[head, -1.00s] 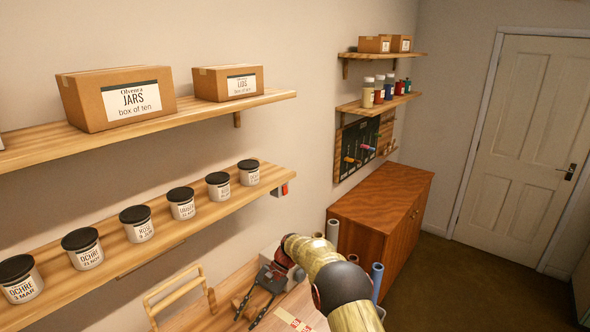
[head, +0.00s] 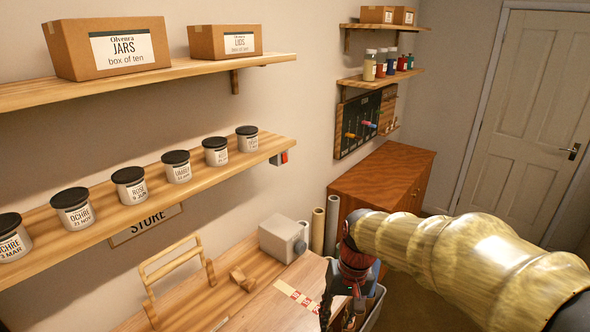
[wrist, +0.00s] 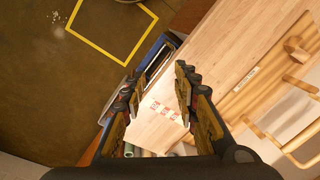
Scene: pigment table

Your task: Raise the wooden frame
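The wooden frame (head: 172,263) stands on the wooden worktop (head: 226,300) in the lower left of the head view, with a top bar and a lower bar between its sides. Pale wooden bars at the right edge of the wrist view look like part of it (wrist: 284,146). My gripper (head: 335,305) is at the right end of the worktop, well to the right of the frame and apart from it. In the wrist view my gripper (wrist: 158,82) has its two fingers spread with nothing between them.
A grey box (head: 283,240) and a small wooden block (head: 242,279) are on the worktop, near red-and-white tape (head: 297,297). Rolled tubes (head: 332,222) stand behind. The jar shelf (head: 235,172) overhangs the back. Yellow floor marking (wrist: 112,62) borders open floor.

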